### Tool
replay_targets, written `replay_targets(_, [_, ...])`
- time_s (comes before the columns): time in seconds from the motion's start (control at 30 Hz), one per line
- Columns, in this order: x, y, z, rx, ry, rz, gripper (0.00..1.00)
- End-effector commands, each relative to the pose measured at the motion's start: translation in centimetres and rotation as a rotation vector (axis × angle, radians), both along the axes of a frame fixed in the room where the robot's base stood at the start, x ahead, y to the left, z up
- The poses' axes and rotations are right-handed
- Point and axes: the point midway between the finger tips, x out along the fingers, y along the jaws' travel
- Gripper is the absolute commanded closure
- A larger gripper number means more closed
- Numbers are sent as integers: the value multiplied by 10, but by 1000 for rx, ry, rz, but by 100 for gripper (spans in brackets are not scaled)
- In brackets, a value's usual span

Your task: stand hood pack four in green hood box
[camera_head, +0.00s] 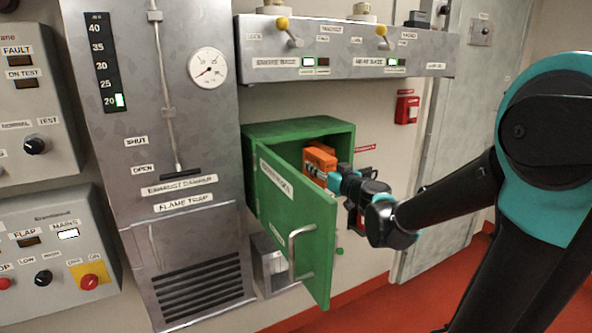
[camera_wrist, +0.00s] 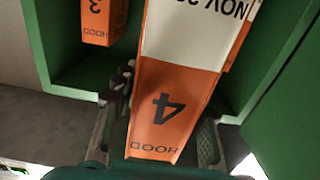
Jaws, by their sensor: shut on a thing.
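Hood pack four (camera_wrist: 165,110), an orange block with a white dated label and a black "4", fills the middle of the wrist view, upside down. My gripper (camera_wrist: 163,128) is shut on it, one finger on each side. In the head view my gripper (camera_head: 334,182) reaches into the mouth of the green hood box (camera_head: 300,129), whose door (camera_head: 292,228) stands open. Orange shows inside there, partly hidden by the door and gripper. A second orange pack marked "3" (camera_wrist: 97,18) is in the box beside pack four. Whether pack four touches the box floor is hidden.
The open door with its metal handle (camera_head: 296,250) juts out left of my arm. A grey switch panel (camera_head: 345,62) hangs above the box. A grey cabinet (camera_head: 165,120) stands at left. A small red wall unit (camera_head: 407,108) is at right.

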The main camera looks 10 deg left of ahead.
Motion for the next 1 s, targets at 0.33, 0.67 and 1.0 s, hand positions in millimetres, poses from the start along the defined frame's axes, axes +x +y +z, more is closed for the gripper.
replay_targets(0.33, [62,42,0,1,1,1,100])
replay_targets(0.67, [108,72,0,1,1,-2,100])
replay_targets(1.0, [123,83,-9,0,0,-1,100])
